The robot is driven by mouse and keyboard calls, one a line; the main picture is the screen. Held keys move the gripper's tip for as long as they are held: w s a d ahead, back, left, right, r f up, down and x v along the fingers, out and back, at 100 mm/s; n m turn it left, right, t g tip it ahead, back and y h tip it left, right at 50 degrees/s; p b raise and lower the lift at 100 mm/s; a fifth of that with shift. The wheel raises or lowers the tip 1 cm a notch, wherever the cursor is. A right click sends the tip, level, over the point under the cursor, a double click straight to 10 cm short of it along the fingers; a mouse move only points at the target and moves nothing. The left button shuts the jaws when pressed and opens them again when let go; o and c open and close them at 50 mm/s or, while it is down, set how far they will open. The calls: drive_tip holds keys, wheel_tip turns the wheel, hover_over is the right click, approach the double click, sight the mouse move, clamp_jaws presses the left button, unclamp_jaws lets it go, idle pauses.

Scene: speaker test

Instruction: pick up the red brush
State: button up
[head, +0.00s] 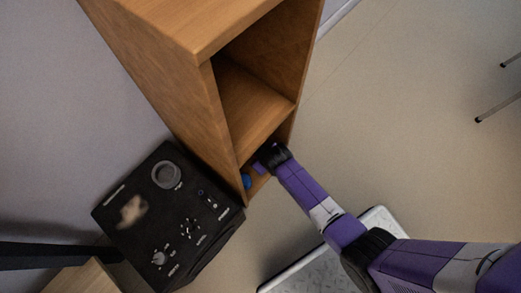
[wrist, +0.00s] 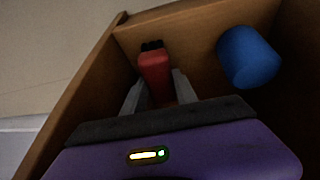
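The red brush (wrist: 154,68), with a dark end at its top, shows in the wrist view inside the wooden shelf's low compartment. My gripper (wrist: 159,76) is open, with one grey finger at each side of the brush's near part. The fingers look slightly apart from the brush; whether either touches it is hard to tell. The near end of the brush is hidden low between the fingers. In the head view my gripper (head: 261,163) reaches into the lowest opening of the shelf, and the brush cannot be made out there.
A blue cylinder (wrist: 247,57) lies to the right of the brush; it also shows in the head view (head: 247,181). The wooden shelf (head: 180,75) has walls close around my gripper. A black speaker-like box (head: 205,245) stands beside the shelf. Open floor (head: 400,130) lies to the right.

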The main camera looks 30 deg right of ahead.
clamp_jaws()
drive_tip(key=shift+p+v, duration=0.85)
wheel_tip(320, 180, up, 6)
drive_tip(key=p, duration=0.4)
drive_tip(key=shift+w+d, duration=0.1)
drive_tip(key=shift+w, duration=0.05)
drive_tip(key=s+d+p, duration=0.2)
drive_tip(key=s+d, duration=0.1)
drive_tip(key=s, duration=0.6)
drive_tip(key=s+d+p, duration=0.3)
drive_tip(key=s, duration=0.6)
drive_tip(key=shift+s, duration=0.3)
drive_tip(key=shift+o, duration=1.2)
unclamp_jaws()
drive_tip(key=c, duration=0.5)
